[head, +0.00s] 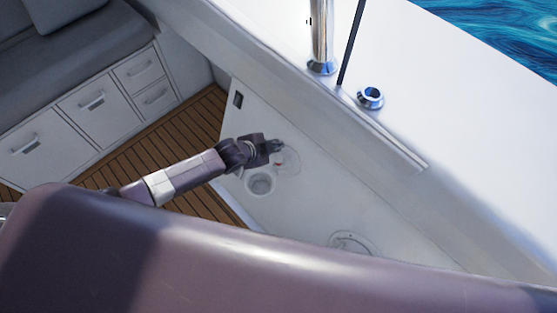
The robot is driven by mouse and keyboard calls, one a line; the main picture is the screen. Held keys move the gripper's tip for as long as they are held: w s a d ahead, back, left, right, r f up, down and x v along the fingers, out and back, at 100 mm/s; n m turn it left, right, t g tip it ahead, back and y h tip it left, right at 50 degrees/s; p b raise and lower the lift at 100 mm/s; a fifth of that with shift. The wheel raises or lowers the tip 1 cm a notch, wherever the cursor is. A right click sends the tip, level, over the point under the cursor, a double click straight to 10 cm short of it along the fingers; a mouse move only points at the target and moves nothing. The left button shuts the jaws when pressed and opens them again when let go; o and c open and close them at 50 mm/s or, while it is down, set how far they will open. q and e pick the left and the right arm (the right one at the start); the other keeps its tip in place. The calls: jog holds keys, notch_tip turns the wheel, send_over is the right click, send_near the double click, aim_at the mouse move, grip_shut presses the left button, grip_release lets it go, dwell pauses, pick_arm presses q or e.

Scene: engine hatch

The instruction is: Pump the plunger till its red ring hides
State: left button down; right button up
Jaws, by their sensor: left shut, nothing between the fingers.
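My left gripper (275,147) reaches in from the left over the white panel (310,205). It is shut with nothing between its fingers. Its tips are over or close to a round pale fitting (291,160) in the panel. A small red spot (277,164) shows just below the fingers; it may be the plunger's red ring. The plunger itself is too small and too covered by the gripper to make out. I cannot tell whether the fingers touch it. My right gripper is not in view.
A round recess (261,183) lies just below the gripper, and another round fitting (351,242) lies lower right. A white ledge (300,75) with a metal post (321,40) rises beyond. Drawers (90,100) and wooden floor (150,140) are at left.

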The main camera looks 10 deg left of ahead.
aim_at(277, 160)
pick_arm(q)
notch_tip(277, 160, down, 5)
jog(key=b, duration=0.3)
jog(key=shift+b, duration=0.35)
jog(key=shift+f+b, duration=0.3)
jog(key=shift+f, duration=0.15)
dwell(0.6)
jog(key=shift+f, duration=0.4)
